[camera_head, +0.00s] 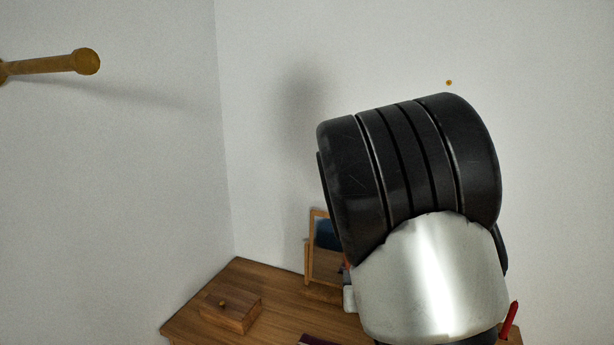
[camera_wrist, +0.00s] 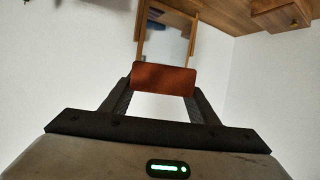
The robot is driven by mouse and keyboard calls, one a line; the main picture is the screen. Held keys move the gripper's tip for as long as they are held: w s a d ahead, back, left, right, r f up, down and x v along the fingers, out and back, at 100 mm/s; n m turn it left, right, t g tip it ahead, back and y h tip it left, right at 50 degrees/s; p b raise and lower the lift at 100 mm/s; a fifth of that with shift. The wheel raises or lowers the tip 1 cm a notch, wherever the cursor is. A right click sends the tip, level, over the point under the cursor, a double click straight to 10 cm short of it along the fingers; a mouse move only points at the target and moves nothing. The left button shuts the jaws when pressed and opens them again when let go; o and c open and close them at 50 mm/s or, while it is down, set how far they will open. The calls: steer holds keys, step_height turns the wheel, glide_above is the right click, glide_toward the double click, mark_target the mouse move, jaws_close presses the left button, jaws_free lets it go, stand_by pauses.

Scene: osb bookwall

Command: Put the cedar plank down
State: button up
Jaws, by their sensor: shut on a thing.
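The cedar plank (camera_wrist: 164,77) shows in the wrist view as a reddish-brown block. It spans the gap between the two dark fingers of my gripper (camera_wrist: 163,92), which is shut on it. The plank appears in front of a wood-framed mirror, with the wooden desk top (camera_wrist: 215,14) beyond at the top of the picture. I cannot tell how far the plank is from the desk. In the head view my black and silver arm hides my gripper and most or all of the plank.
The desk (camera_head: 190,322) stands in a white-walled corner. A small wooden box with a knob (camera_head: 231,311) sits on its left part. The framed mirror (camera_head: 325,262) stands at the back. A red object (camera_head: 510,320) is at the right. A wooden peg (camera_head: 45,65) juts from the left wall.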

steer(key=s+f, duration=0.4)
steer(key=f, duration=0.2)
steer(key=shift+s+d+f, duration=0.2)
steer(key=shift+d+f, duration=0.05)
steer(key=shift+d, duration=0.15)
step_height(320, 180, down, 6)
steer(key=s, duration=0.1)
steer(key=shift+s, duration=0.4)
